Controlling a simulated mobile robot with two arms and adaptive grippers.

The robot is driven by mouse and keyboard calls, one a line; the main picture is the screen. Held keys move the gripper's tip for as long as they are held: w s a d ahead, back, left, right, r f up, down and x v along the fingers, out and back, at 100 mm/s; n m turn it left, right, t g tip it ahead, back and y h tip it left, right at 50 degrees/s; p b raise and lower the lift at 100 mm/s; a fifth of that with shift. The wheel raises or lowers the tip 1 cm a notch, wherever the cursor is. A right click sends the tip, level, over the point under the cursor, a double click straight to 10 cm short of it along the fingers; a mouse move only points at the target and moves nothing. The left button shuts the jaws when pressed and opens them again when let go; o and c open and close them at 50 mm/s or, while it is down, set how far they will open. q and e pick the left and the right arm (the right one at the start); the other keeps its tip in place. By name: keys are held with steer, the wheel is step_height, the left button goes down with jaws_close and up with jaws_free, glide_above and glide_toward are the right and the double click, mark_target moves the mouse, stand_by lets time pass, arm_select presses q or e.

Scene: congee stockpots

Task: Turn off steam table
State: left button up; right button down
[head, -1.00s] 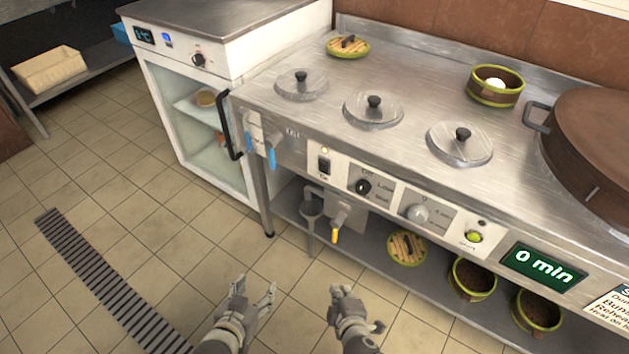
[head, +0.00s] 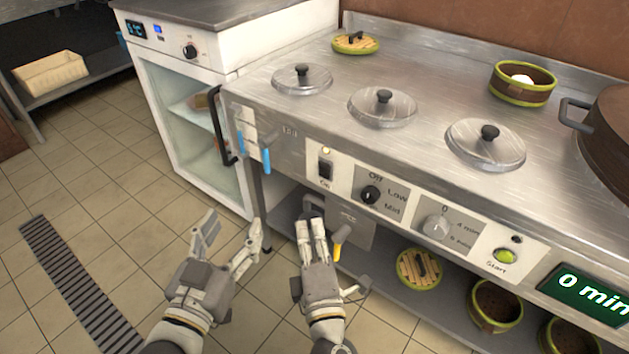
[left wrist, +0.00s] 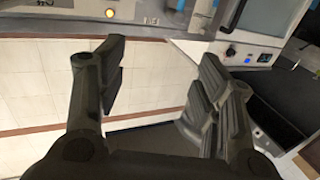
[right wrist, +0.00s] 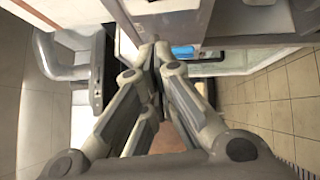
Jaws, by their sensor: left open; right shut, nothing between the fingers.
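The steam table (head: 345,118) is a steel counter with round lidded wells. Its front panel has a black rocker switch (head: 325,167) with a lit lamp above it, a black Off/Low/Mid knob (head: 370,194), a grey timer knob (head: 436,227) and a green Start button (head: 507,256). My left gripper (head: 229,243) is open and empty, left of the panel and lower than it. My right gripper (head: 313,229) is shut and empty, in front of and below the switch, apart from it in the picture. In the left wrist view, my left fingers (left wrist: 160,95) stand apart.
A white glass-front fridge (head: 195,125) stands left of the table. A yellow-tipped valve (head: 338,251) and baskets (head: 418,268) sit below. A floor drain (head: 75,285) runs at left.

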mark_target(324, 171)
arm_select(q)
steer(key=r, duration=0.1)
steer(key=r+t, duration=0.2)
steer(key=shift+d+r+h+b, duration=0.25)
steer(key=shift+r+h+b, duration=0.1)
steer(key=shift+h+b, duration=0.05)
arm_select(e)
steer(key=w+r, duration=0.1)
steer(key=w, duration=1.2)
steer(key=shift+d, duration=0.4)
steer(key=shift+r, duration=0.1)
